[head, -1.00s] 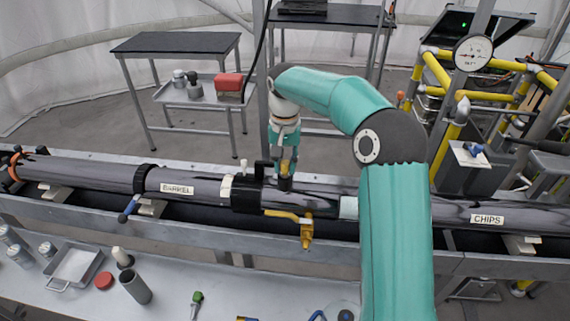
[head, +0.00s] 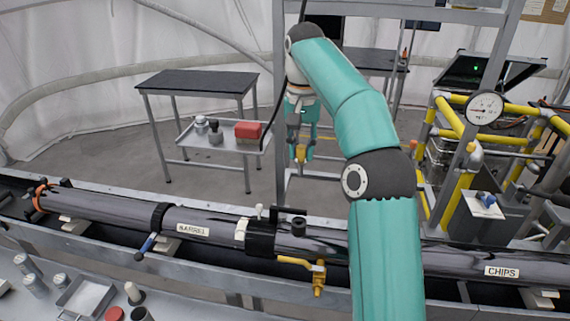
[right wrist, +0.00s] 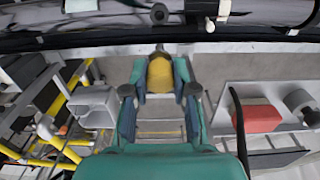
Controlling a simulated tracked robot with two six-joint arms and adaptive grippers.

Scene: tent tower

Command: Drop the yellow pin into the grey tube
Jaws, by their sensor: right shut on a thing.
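The yellow pin (head: 301,152) is in my right gripper (head: 302,142), held up in the air above and behind the long dark pipe. The right wrist view shows the yellow pin (right wrist: 160,74) between the two teal fingers of the gripper (right wrist: 160,82). My left gripper is not in view.
The long pipe (head: 335,238) labelled BARREL and CHIPS crosses the scene, with a black collar, a short dark port (head: 299,227) and a yellow valve (head: 318,277). A metal tray (head: 84,298) lies on the front bench. A red box (head: 248,130) sits on the rear trolley.

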